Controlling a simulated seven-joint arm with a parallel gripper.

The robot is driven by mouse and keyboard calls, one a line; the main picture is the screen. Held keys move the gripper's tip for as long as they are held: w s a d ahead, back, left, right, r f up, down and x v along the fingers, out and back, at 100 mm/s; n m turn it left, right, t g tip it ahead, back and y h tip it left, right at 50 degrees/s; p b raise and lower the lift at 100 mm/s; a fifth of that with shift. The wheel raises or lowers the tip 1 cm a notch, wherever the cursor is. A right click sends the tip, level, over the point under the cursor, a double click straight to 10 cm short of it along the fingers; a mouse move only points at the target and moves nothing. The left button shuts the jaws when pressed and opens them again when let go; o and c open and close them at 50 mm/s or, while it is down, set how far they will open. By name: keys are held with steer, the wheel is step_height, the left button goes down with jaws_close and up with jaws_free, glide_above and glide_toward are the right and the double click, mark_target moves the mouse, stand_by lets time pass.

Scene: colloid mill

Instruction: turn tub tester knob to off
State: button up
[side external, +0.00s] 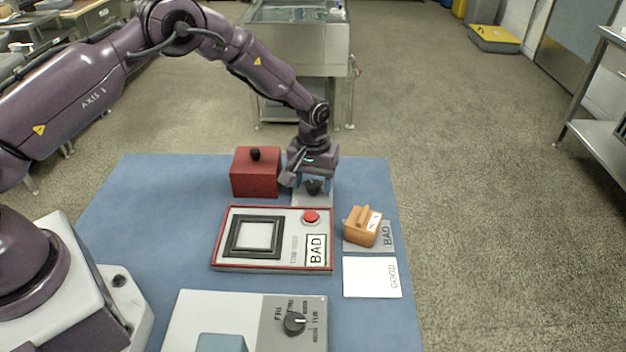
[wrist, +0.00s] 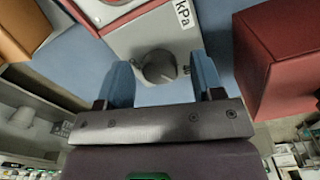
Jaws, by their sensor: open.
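A dark round knob (side external: 314,188) is on a small light-grey panel behind the tester board. In the wrist view the knob (wrist: 158,67) shows between my gripper's two blue fingers (wrist: 160,75), beside a "kPa" label (wrist: 183,13). My gripper (side external: 313,180) is open, pointing down over that panel, one finger on each side of the knob in the picture. I cannot tell whether the fingers touch it. The knob's pointer and any off mark cannot be read. The red-edged tester board (side external: 225,264) has a black square frame, a red button (side external: 310,216) and a "BAD" label.
A red box (side external: 256,175) with a black top knob stands close left of my gripper. An orange block (side external: 360,230) sits on a grey "BAD" plate (side external: 387,243), beside a white "GOOD" plate (side external: 372,277). A dial knob (side external: 294,323) with day names is on the front unit.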

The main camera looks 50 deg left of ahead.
steer(key=c, duration=0.9)
